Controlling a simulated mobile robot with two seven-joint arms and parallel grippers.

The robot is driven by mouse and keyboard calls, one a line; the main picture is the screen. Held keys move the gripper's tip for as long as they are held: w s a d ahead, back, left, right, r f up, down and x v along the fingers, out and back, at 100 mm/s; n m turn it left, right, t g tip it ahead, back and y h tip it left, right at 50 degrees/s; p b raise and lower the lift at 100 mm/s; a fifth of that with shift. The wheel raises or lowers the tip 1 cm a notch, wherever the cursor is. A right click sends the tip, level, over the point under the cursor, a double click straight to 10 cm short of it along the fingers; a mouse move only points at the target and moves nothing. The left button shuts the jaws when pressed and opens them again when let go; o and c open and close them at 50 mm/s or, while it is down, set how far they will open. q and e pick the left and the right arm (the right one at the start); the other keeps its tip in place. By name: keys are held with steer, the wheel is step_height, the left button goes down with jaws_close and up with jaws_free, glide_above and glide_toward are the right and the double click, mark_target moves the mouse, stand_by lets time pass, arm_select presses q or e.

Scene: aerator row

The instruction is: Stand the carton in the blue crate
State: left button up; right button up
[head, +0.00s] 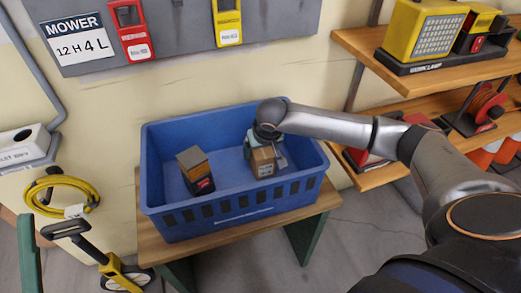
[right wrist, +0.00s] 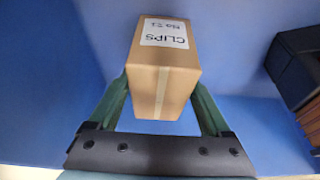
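The brown carton (head: 263,162), labelled CLIPS, is inside the blue crate (head: 232,209), right of its middle. It looks about upright; I cannot tell whether its base touches the crate floor. My right gripper (head: 267,147) reaches down into the crate from above and behind the carton. In the right wrist view the carton (right wrist: 162,75) sits between the two green fingers of the right gripper (right wrist: 160,98), which appear to press on its sides.
A dark box with a tan top (head: 196,171) stands in the crate's left half, apart from the carton. The crate sits on a wooden bench (head: 215,243). Shelves with a yellow lamp (head: 425,35) are at the right. Crate floor between the boxes is clear.

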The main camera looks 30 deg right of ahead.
steer(key=shift+o, duration=1.1)
steer(key=shift+s+r, duration=0.1)
steer(key=shift+r, duration=0.3)
steer(key=p+v, duration=0.2)
steer(key=v, duration=0.3)
steer(key=shift+r, duration=0.3)
arm_select(q)
steer(key=w+a+f+n+g+y+p, duration=0.1)
steer(key=w+f+n+g+y, duration=0.1)
steer(key=f, duration=0.7)
steer(key=w+f+n+g+y+p, duration=0.1)
steer(key=w+f+n+g+y, duration=0.2)
steer(key=w+f+n+y, duration=0.2)
step_height(320, 180, down, 6)
steer(key=n+y, duration=0.1)
steer(key=y, duration=0.2)
steer(key=shift+a+r, duration=0.25)
steer(key=shift+a, duration=0.15)
arm_select(e)
steer(key=v, duration=0.6)
steer(key=shift+s, duration=0.1)
arm_select(q)
steer(key=shift+r, duration=0.1)
